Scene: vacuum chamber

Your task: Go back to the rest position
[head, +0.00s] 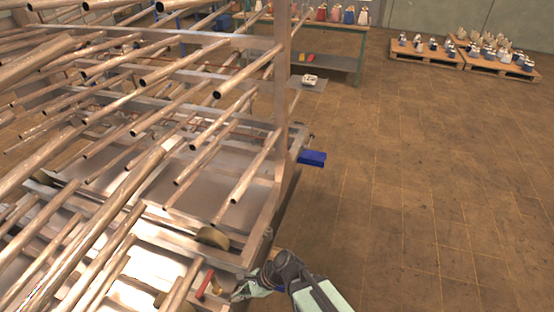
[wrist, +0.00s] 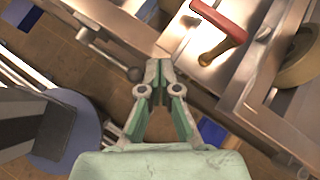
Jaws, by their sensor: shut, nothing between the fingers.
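My gripper (wrist: 160,70) is shut and empty in the wrist view, its pale green fingers meeting at the tips. It is close to the edge of a metal frame and a red-handled tool (wrist: 222,25). In the head view my gripper (head: 238,295) is at the bottom, beside the lower end of the metal rack (head: 284,100). The red handle also shows there (head: 204,284), just left of my gripper. I cannot tell whether the fingers touch the frame.
Many copper-coloured pipes (head: 150,120) stick out of the rack on the left. A blue block (head: 312,158) juts from the rack's right side. A workbench with bottles (head: 335,30) and pallets (head: 470,55) stand at the back. The floor on the right is clear.

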